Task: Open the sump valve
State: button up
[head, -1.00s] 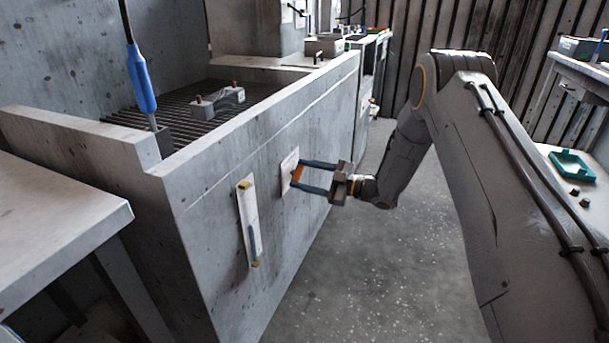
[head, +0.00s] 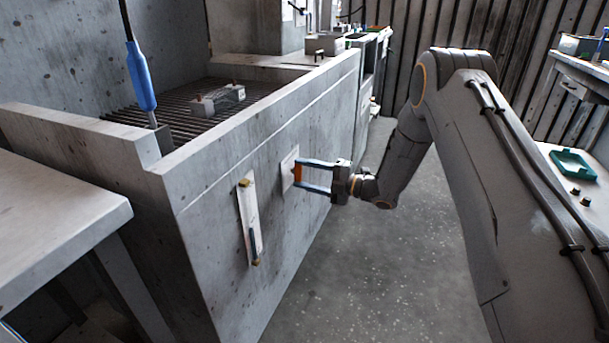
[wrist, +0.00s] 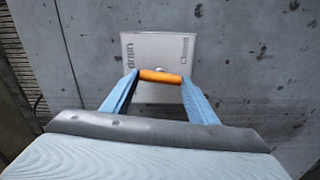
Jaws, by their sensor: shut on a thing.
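The sump valve has an orange handle (head: 297,174) in front of a pale plate (head: 288,170) on the side wall of the grey tank. In the wrist view the plate (wrist: 158,50) carries sideways lettering, "drain" at its left and "Closed" at its right. My gripper (head: 298,172) reaches the handle from the right with two blue fingers. They are shut on the handle, one at each end. In the wrist view the orange handle (wrist: 160,76) lies straight across between the fingertips, and a small round stem shows behind it.
A long pale plate (head: 249,220) with brass-coloured ends is mounted on the tank wall (head: 215,235) left of the valve. A grated top (head: 190,108) holds a small grey block. A bench (head: 60,215) stands at the left. The floor (head: 365,270) right of the tank is clear.

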jog(key=shift+f+n, duration=0.1)
jog(key=shift+n, duration=0.5)
jog(key=o, duration=1)
jog(key=shift+o, duration=0.2)
jog(key=v, duration=0.8)
jog(key=shift+a, duration=0.1)
